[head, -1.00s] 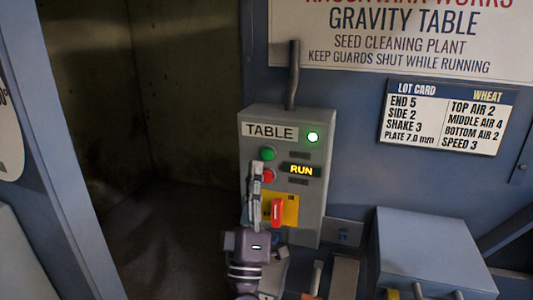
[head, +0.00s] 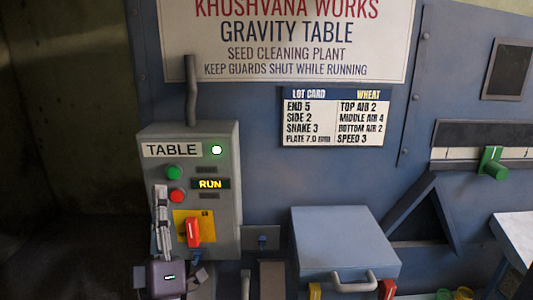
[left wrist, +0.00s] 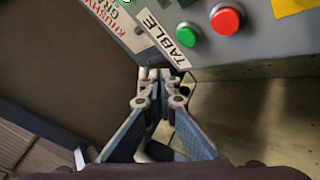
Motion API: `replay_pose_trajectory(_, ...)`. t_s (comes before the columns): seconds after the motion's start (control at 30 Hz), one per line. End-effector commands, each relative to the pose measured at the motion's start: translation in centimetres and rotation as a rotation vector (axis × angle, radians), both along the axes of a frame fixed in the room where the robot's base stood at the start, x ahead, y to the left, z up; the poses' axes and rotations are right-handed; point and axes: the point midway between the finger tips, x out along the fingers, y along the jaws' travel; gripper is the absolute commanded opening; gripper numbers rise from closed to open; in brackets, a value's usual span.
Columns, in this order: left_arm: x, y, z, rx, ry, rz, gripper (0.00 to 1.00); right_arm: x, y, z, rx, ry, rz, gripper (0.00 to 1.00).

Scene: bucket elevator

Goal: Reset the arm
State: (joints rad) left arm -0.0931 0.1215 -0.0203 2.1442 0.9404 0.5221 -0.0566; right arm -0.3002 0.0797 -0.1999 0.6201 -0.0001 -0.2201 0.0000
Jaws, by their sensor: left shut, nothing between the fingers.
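The grey control box labelled TABLE (head: 226,150) is on the left in the head view. It has a green button (head: 174,172), a red button (head: 177,196), a lit RUN display (head: 210,184) and a red switch (head: 193,232) on a yellow plate. My left gripper (head: 160,188) points up in front of the box's left side, beside the red button, shut and empty. In the left wrist view, its closed fingertips (left wrist: 160,76) are below the TABLE label (left wrist: 165,40), with the green button (left wrist: 187,34) and red button (left wrist: 227,18) above right. My right gripper is not in view.
A blue-grey box with a handle (head: 343,240) stands to the right, with red-and-yellow parts (head: 387,288) at its foot. A green knob (head: 492,161) sits on a slotted scale further right. A dark open recess (head: 60,180) is at the left.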

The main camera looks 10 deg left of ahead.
Motion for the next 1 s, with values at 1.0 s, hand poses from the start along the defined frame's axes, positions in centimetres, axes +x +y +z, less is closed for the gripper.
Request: replay_pose_trajectory(1.0,-13.1,-15.4,-38.7,0.966,1.626,-0.572,0.00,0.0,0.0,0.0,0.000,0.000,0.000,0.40)
